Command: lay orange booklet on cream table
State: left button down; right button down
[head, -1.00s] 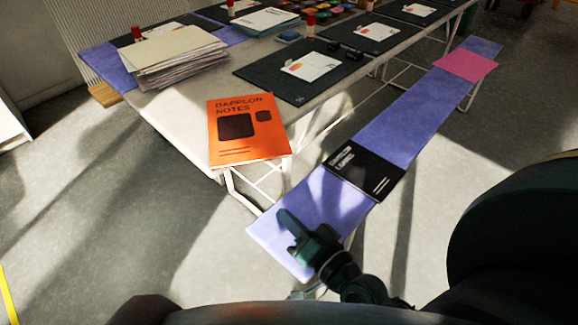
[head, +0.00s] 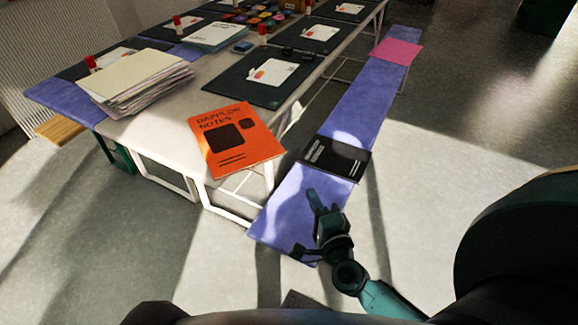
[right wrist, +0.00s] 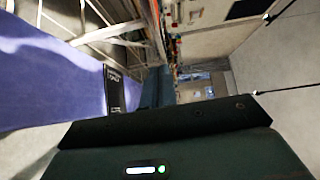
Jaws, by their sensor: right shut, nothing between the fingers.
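The orange booklet (head: 255,144), titled Dapplon Notes, lies flat, cover up, on the near end of the cream table (head: 160,134). It lies at the table's corner, and its right side reaches the edge. My right gripper (head: 313,196) is shut and empty. In the head view it appears over the near end of the purple-covered bench, to the lower right of the booklet and apart from it. The right wrist view does not clearly show the fingertips or the orange booklet. My left gripper is not in view.
The bench with its purple runner (head: 353,115) stands right of the table. It holds a black booklet (head: 335,158), also in the right wrist view (right wrist: 115,92), and a pink sheet (head: 397,51). A paper stack (head: 137,85) and dark cutting mats (head: 250,88) occupy the table.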

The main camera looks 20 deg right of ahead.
aim_at(263, 162)
jog(key=w, duration=1.3)
jog(key=shift+a+m, duration=0.3)
jog(key=shift+a, duration=0.1)
jog(key=shift+w, duration=0.1)
jog(key=w+a, duration=0.2)
jog(key=w, duration=0.1)
jog(key=w+a+b, duration=0.1)
jog(key=w+a, duration=0.1)
jog(key=w, duration=0.1)
jog(key=shift+a, duration=0.35)
jog(key=shift+s, duration=0.1)
